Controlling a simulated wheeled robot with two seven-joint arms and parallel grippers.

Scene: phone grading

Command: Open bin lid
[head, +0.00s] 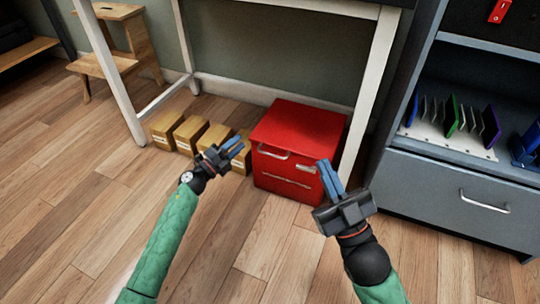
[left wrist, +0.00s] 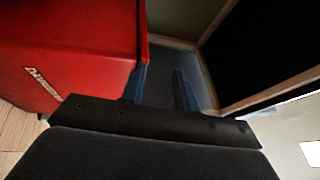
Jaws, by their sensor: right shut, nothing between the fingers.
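A red bin (head: 285,178) stands on the floor under the table, its flat red lid (head: 300,123) down on top. A pale handle (head: 272,154) shows on its front, near the upper left. My left gripper (head: 234,151) is open, just left of the bin's front. In the left wrist view its two blue fingers (left wrist: 160,88) are apart with nothing seen between them. The red bin (left wrist: 75,45) fills the left of that view, its edge close to one finger; contact cannot be told. My right gripper (head: 328,180) is shut and empty, in front of the bin's right side.
Several small cardboard boxes (head: 190,134) stand in a row left of the bin. White table legs (head: 371,85) flank the space. A grey drawer cabinet (head: 440,195) stands at the right. A wooden step stool (head: 112,60) is at the back left. The front floor is clear.

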